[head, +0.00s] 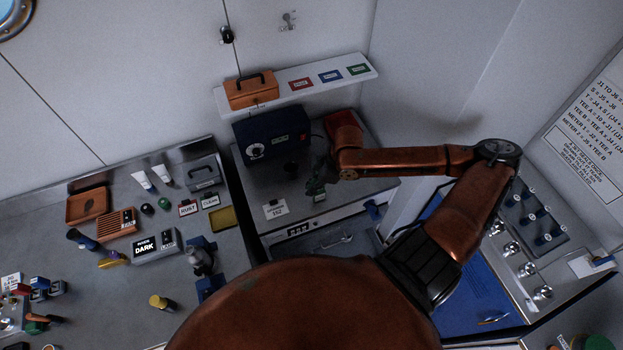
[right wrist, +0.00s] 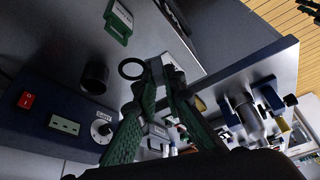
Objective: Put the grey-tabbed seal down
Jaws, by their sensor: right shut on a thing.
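My right gripper (head: 318,186) is over the grey counter in front of the dark blue box in the head view. In the right wrist view its green fingers (right wrist: 163,76) are closed together at the tips. A thin black ring (right wrist: 132,68), which looks like the seal, sticks out from the left side of the fingertips. Its tab is mostly hidden between them, so I cannot make out its colour for sure. The ring appears held above the counter; the gap is hard to judge. In the head view the seal is too small and dark to tell. My left gripper is not in view.
The dark blue box (head: 270,140) with a dial stands behind the gripper; its red switch (right wrist: 27,100) shows in the wrist view. A black cylinder (right wrist: 95,77) and a green-framed tag (right wrist: 118,22) are close by. A white card (head: 275,210) lies at the counter's front left.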

